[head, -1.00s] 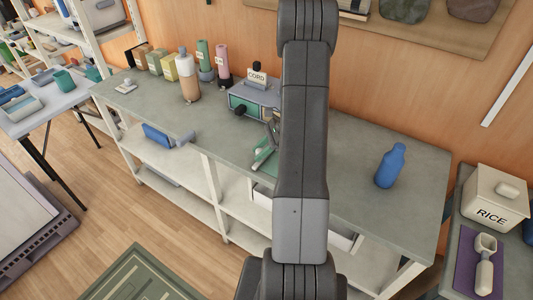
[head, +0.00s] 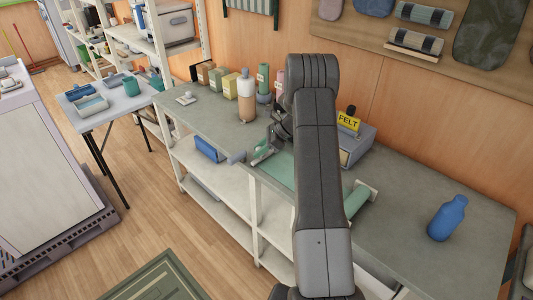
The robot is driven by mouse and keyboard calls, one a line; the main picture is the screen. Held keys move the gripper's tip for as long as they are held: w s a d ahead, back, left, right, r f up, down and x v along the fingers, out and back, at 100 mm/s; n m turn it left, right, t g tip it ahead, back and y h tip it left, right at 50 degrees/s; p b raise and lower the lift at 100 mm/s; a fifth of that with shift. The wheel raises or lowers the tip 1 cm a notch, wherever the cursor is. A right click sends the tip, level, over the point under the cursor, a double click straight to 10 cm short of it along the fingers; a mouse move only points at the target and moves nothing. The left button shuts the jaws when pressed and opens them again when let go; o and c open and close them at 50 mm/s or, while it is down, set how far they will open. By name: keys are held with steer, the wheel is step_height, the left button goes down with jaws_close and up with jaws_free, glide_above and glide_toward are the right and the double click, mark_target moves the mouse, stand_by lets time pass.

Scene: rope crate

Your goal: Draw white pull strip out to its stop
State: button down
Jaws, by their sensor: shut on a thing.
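My gripper (head: 266,151) is at the front edge of the grey counter, left of my arm. It is shut at the left end of a flat green sheet (head: 281,167). The white pull strip is too small and covered to make out clearly; it appears to be in the jaws at the sheet's end. The sheet runs right until my arm hides it. A green roll (head: 357,201) with a pale end piece shows at the counter's front edge, right of my arm. A grey box with a yellow FELT sign (head: 348,122) stands behind my arm.
A blue bottle (head: 447,218) stands on the right of the counter (head: 400,185). A white-capped bottle (head: 246,97), jars and small boxes stand behind and left of my gripper. The counter's left part is mostly clear.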

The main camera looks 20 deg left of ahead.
steer(key=shift+w+a+r, duration=0.15)
steer(key=shift+a+r, duration=0.05)
steer(key=c, duration=1.4)
jaws_free()
steer(key=o, duration=0.3)
steer(key=shift+a+f, duration=0.1)
steer(key=shift+f, duration=0.05)
steer(key=shift+o, duration=0.2)
steer(key=b+v, duration=0.1)
steer(key=v, duration=1.3)
steer(key=shift+b, duration=0.35)
